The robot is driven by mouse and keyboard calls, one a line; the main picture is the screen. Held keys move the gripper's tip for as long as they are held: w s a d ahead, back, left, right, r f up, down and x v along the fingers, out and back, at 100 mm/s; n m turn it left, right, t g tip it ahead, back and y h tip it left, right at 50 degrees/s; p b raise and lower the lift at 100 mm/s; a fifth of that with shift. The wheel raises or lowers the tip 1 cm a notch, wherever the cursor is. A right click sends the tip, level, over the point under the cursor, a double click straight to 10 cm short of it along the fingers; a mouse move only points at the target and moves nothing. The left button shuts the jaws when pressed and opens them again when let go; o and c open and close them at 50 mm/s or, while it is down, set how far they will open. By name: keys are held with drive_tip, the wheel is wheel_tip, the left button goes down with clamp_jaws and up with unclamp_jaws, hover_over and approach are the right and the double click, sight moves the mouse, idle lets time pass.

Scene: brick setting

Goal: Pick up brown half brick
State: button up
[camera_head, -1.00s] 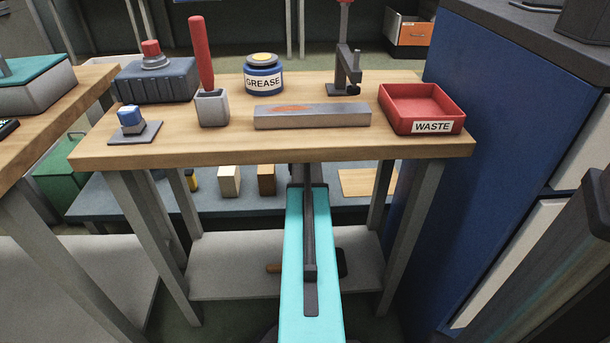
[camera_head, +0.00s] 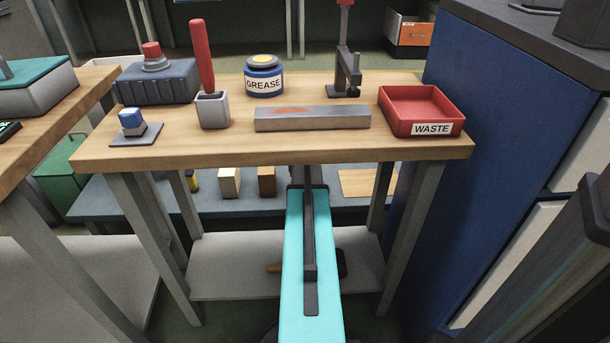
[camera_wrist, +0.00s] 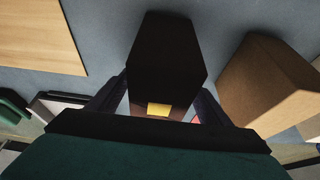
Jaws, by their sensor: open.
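In the head view, a small brown block (camera_head: 266,181) stands on the lower shelf under the workbench, beside a cream block (camera_head: 229,182). In the wrist view, a very dark block (camera_wrist: 167,55) with a small yellow patch lies between the fingers of my open gripper (camera_wrist: 158,102). I cannot tell whether the fingers touch it. A tan-brown block (camera_wrist: 265,85) stands to the right of the fingers, apart from them. My gripper's tip is hidden in the head view behind the bench top and my own arm.
A flat wooden board (camera_head: 368,182) lies on the same shelf and shows in the wrist view (camera_wrist: 35,30). The bench top (camera_head: 200,150) above carries a grease pot (camera_head: 264,80), a grey bar (camera_head: 312,118) and a red waste tray (camera_head: 421,110). Bench legs stand on both sides.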

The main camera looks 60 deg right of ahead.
drive_tip(key=c, duration=1.6)
drive_tip(key=shift+c, duration=0.2)
drive_tip(key=shift+r, duration=0.1)
drive_tip(key=shift+r, duration=0.3)
wheel_tip(320, 180, up, 10)
drive_tip(key=p, duration=0.3)
drive_tip(key=shift+f+p, duration=0.1)
drive_tip(key=shift+p, duration=0.2)
drive_tip(key=shift+s, duration=0.15)
